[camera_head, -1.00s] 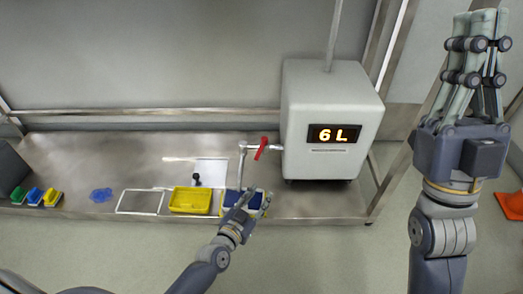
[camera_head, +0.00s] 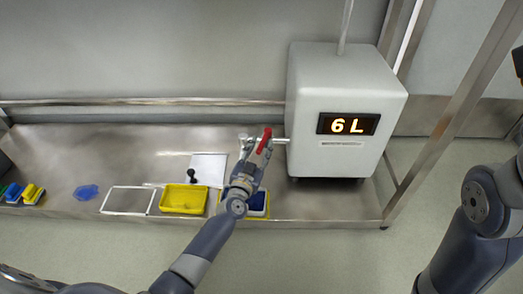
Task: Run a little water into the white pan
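A shallow white-rimmed pan (camera_head: 108,203) with a greyish inside lies on the steel bench, left of a yellow tray (camera_head: 184,210). A metal tap with a red lever (camera_head: 265,141) sticks out leftward from the white tank (camera_head: 345,95); its display reads 6 L. My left gripper (camera_head: 248,168) is at the tap, just below the red lever, and hides part of the spout. I cannot tell whether its fingers touch the tap or how far they are open. No water shows. My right forearm is at the right edge; its gripper is out of view.
A tray with dark blue inside (camera_head: 257,203) stands under my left gripper, partly hidden by it. A white sheet (camera_head: 210,168) and a small black object (camera_head: 191,175) lie behind the yellow tray. A blue cloth-like item (camera_head: 87,192) and coloured blocks (camera_head: 32,193) lie at left.

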